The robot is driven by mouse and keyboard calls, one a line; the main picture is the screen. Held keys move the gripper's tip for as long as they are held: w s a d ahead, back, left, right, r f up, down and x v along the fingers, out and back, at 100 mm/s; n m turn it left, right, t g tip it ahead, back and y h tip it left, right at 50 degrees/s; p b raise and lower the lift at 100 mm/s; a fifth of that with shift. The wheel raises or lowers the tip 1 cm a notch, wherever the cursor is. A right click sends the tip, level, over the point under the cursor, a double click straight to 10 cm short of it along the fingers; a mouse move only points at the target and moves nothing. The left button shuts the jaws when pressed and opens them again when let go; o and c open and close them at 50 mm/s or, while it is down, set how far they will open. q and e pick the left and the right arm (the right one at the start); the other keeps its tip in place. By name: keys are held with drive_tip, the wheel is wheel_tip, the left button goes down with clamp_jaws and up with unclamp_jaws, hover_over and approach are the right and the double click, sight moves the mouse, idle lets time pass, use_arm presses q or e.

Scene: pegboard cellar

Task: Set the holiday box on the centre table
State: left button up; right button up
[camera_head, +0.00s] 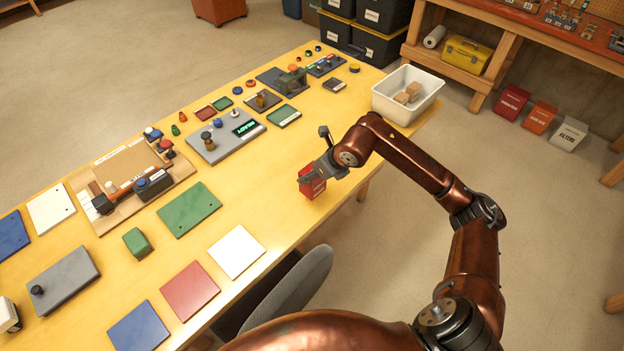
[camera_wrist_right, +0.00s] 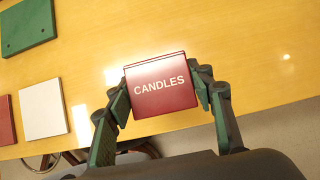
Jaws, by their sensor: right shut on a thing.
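My right gripper (camera_head: 316,174) is shut on a small red box (camera_head: 311,184) near the front edge of the long yellow table (camera_head: 290,190). In the right wrist view this box (camera_wrist_right: 160,84) reads CANDLES, with a finger of the gripper (camera_wrist_right: 163,95) on each side. I cannot tell whether the box touches the tabletop. No label reading holiday is legible. On the floor at the right stand a red box (camera_head: 512,101), an orange box (camera_head: 539,116) and a white box (camera_head: 569,135) marked FILTERS. My left gripper is not in view.
A white bin (camera_head: 408,112) with brown blocks stands at the table's far right end. A grey chair (camera_head: 300,290) is at the front edge. Coloured plates, a green block (camera_head: 137,242) and several fixtures cover much of the table. Bare tabletop lies around the held box.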

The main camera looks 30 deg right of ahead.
drive_tip(key=shift+w+d+f, duration=0.1)
drive_tip(key=shift+w+f, duration=0.2)
drive_tip(key=shift+f, duration=0.1)
drive_tip(key=shift+w+d+f, duration=0.1)
drive_tip(key=shift+w+f, duration=0.1)
drive_tip(key=shift+f, duration=1.5)
drive_tip(key=shift+f, duration=0.15)
drive_tip(key=o, duration=1.3)
drive_tip(key=shift+c, duration=0.2)
drive_tip(key=v, duration=1.2)
drive_tip(key=shift+p, duration=0.3)
